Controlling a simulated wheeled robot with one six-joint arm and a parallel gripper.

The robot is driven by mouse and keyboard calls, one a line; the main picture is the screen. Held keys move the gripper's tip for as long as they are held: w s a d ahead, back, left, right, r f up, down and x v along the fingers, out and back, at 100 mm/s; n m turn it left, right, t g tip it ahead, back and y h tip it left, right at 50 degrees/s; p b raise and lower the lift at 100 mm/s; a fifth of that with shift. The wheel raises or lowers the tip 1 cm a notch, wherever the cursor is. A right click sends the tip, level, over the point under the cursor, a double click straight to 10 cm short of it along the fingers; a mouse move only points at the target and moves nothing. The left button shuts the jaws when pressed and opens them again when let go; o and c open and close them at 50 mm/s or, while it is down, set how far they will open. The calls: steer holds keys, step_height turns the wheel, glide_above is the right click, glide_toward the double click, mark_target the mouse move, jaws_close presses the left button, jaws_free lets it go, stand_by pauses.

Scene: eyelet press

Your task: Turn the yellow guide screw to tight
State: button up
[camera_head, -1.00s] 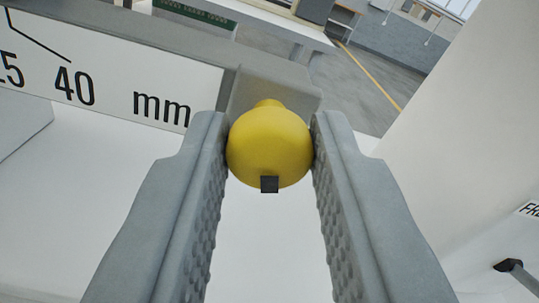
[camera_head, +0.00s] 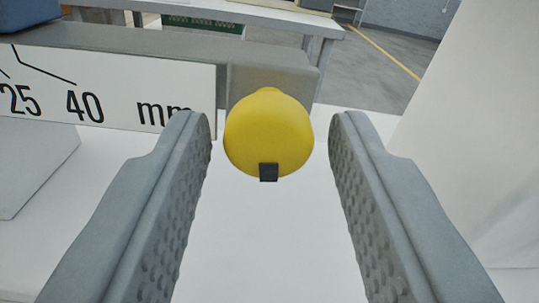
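The yellow guide screw (camera_head: 268,133) is a round knob at the end of the grey guide bar (camera_head: 270,72). A small dark mark sits on its lower edge, pointing down in the picture. My gripper (camera_head: 270,135) is open around the knob, one finger on each side. A gap shows between the knob and each fingertip. The screw's thread is hidden behind the knob.
A white scale plate (camera_head: 110,90) with 25, 40 and mm runs along the bar at left. A pale surface lies below. A white upright panel (camera_head: 490,150) stands at right. A table (camera_head: 240,15) and floor show far behind.

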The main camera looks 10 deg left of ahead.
steer(key=shift+o, duration=0.4)
steer(key=shift+r, duration=0.15)
steer(key=shift+s+d, duration=0.1)
steer(key=shift+s, duration=0.1)
steer(key=v, duration=1.7)
